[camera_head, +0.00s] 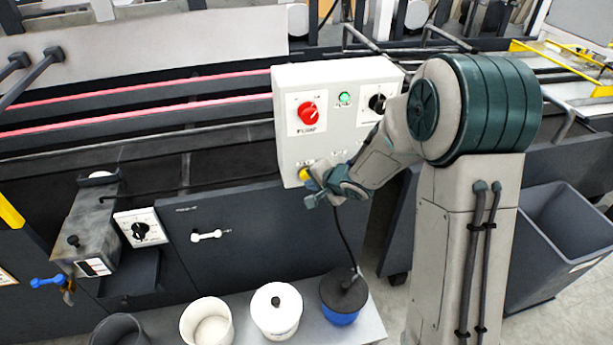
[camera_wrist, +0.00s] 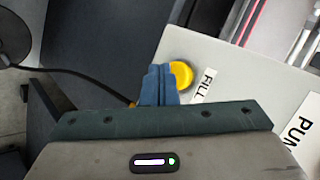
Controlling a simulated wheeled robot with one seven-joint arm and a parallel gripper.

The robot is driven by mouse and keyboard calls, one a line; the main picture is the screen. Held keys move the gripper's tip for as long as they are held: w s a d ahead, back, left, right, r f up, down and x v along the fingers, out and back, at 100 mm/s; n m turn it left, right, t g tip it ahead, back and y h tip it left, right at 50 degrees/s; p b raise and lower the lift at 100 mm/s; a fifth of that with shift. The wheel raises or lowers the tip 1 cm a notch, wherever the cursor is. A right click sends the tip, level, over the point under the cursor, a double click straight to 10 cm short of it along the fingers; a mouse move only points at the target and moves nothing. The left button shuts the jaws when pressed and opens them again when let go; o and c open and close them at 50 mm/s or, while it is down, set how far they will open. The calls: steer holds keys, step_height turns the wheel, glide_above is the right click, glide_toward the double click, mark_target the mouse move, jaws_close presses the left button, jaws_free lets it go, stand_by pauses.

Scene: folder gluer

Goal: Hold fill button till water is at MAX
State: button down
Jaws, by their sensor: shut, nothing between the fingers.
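The yellow fill button (camera_head: 304,174) sits at the lower left of the white control box (camera_head: 290,148). In the wrist view the button (camera_wrist: 182,74) shows beside the "FILL" label (camera_wrist: 204,86). My gripper (camera_head: 316,194) is shut and empty, with its blue fingers (camera_wrist: 158,84) together. The fingertips are right beside the button and overlap its edge in the wrist view. I cannot tell whether they touch or press it. No water level or MAX mark can be made out in either view.
The box also carries a red pump knob (camera_head: 308,113), a green light (camera_head: 344,99) and a black knob (camera_head: 377,103). Below stand a blue pot (camera_head: 340,316), a white lidded pot (camera_head: 277,318) and an open white pot (camera_head: 203,327). A dark bin (camera_head: 560,240) stands right.

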steer(key=shift+w+a+p, duration=0.1)
steer(key=shift+w+p, duration=0.3)
steer(key=shift+p, duration=0.05)
steer(key=shift+w+a+p, duration=0.2)
steer(key=shift+w+p, duration=0.25)
stand_by(7.1)
